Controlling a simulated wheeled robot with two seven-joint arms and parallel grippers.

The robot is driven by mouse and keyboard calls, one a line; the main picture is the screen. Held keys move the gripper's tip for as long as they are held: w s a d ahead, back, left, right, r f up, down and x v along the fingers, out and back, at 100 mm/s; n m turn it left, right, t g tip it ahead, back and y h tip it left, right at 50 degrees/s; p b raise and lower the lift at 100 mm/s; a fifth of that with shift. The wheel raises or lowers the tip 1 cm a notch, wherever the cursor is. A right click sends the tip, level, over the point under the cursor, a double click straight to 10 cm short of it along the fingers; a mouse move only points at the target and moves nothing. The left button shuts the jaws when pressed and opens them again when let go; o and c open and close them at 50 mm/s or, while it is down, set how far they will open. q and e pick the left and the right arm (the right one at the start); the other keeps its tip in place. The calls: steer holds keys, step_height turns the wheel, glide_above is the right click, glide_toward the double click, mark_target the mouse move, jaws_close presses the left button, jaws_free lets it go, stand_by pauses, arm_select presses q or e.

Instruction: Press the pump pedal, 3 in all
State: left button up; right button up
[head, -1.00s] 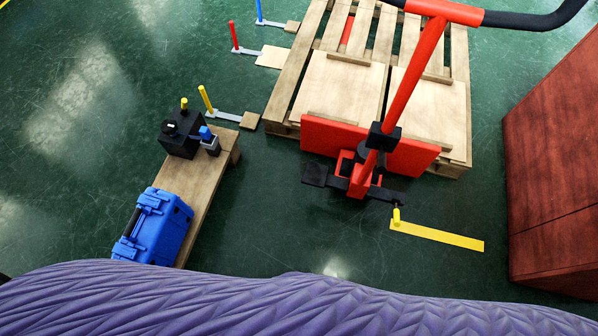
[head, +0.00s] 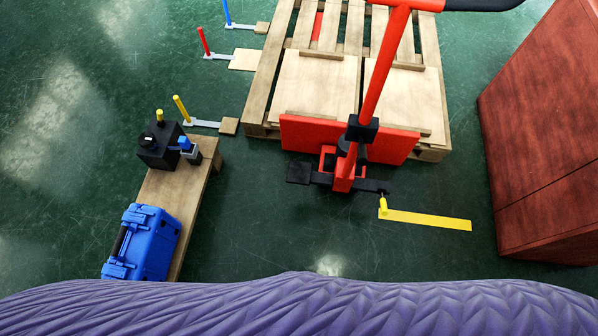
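A red pallet jack (head: 346,152) stands with its forks toward a wooden pallet. Its red handle (head: 382,70) rises toward the top right and ends in a black grip. A black pedal (head: 299,173) sticks out to the left of its base. A black bar (head: 375,186) sticks out to the right of the base, beside a yellow peg. I cannot tell for certain which of these is the pump pedal. Neither of my grippers shows in the head view.
The wooden pallet (head: 257,93) carries flat boards. A low wooden bench (head: 184,203) at left holds a blue case (head: 144,243) and a black box (head: 158,148). A yellow strip (head: 430,219) lies on the floor. A dark red block (head: 545,140) stands at right. Green floor is clear before the jack.

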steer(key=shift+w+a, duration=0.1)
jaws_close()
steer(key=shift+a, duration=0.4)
